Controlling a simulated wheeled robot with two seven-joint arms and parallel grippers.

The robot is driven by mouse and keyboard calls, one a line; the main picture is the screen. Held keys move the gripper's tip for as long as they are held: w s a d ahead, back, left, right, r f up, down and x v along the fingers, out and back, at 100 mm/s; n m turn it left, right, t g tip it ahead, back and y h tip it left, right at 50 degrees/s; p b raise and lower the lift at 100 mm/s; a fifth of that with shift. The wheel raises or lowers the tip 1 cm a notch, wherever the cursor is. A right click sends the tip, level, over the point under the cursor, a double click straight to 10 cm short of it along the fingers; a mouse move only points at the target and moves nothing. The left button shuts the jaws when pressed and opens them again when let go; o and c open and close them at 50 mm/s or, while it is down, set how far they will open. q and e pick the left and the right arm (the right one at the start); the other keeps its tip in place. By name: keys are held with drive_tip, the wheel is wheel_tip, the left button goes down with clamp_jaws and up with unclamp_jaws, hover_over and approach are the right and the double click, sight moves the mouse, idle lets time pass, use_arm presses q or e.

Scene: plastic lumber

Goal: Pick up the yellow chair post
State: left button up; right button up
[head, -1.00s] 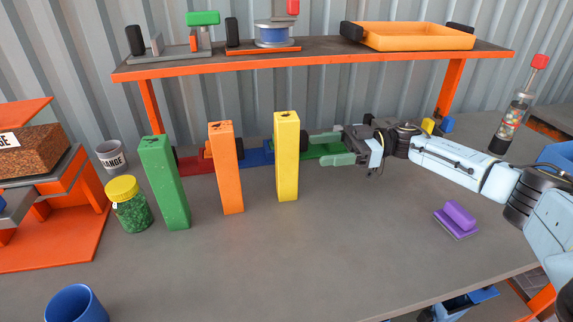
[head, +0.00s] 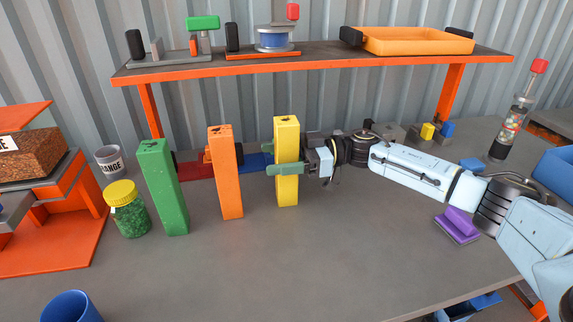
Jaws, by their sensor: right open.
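The yellow chair post (head: 287,190) stands upright on the grey workbench, right of the orange post (head: 226,185) and the green post (head: 165,195). My right gripper (head: 284,167) reaches in from the right at the yellow post's mid-height. One green finger crosses the front of the post and the other is mostly hidden behind it. The jaws are open around the post. Whether either finger touches it cannot be told. My left gripper is not in view.
A jar with a yellow lid (head: 126,208) and a grey cup (head: 111,159) stand left of the green post. A purple block (head: 457,225) lies at the right under my right arm. An orange shelf (head: 320,59) spans the back. The front middle of the bench is clear.

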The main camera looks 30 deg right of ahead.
drive_tip(key=shift+c, duration=0.3)
drive_tip(key=c, duration=1.2)
drive_tip(key=shift+c, duration=0.4)
drive_tip(key=shift+r, duration=0.15)
